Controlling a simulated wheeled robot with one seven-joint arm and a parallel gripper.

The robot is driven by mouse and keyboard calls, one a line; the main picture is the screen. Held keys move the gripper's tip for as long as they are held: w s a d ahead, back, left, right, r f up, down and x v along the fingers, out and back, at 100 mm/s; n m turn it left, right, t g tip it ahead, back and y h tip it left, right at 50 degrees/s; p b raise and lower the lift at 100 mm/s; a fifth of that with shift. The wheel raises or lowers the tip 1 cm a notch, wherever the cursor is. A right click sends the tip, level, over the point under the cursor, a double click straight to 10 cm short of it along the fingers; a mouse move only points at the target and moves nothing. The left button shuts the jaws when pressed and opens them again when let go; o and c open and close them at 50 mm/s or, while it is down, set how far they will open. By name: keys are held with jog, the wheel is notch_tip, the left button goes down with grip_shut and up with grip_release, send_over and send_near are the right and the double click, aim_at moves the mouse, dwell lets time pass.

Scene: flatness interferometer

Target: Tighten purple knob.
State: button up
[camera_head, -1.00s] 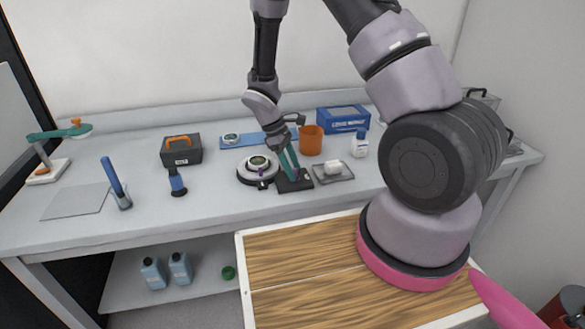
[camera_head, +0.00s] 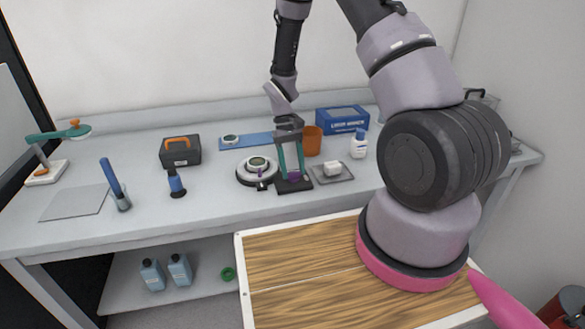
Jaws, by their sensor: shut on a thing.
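A purple knob (camera_head: 294,176) shows low between the two teal fingers of my gripper (camera_head: 293,177), just above a black base plate (camera_head: 294,187) on the bench. My gripper points down from above and is shut on the knob. Just left of it stands a round grey and black instrument (camera_head: 257,171) with a pale disc on top. A small dark part with a purplish tint (camera_head: 261,186) sits at its front edge. The fingers partly hide the knob and the plate.
A clear tray with a white block (camera_head: 332,168) lies close right of the plate. An orange cup (camera_head: 313,141), a white bottle (camera_head: 359,144) and a blue box (camera_head: 343,119) stand behind and to the right. A blue-capped tool (camera_head: 176,184) stands left. The bench front is clear.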

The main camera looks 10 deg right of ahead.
jog(key=shift+m+y, duration=0.3)
jog(key=shift+m, duration=0.3)
jog(key=o, duration=1.4)
jog(key=shift+c, duration=0.2)
jog(key=shift+r, duration=0.1)
jog(key=v, duration=1)
jog(key=shift+r, duration=0.3)
jog(key=shift+w+d, duration=0.1)
jog(key=shift+w, duration=0.05)
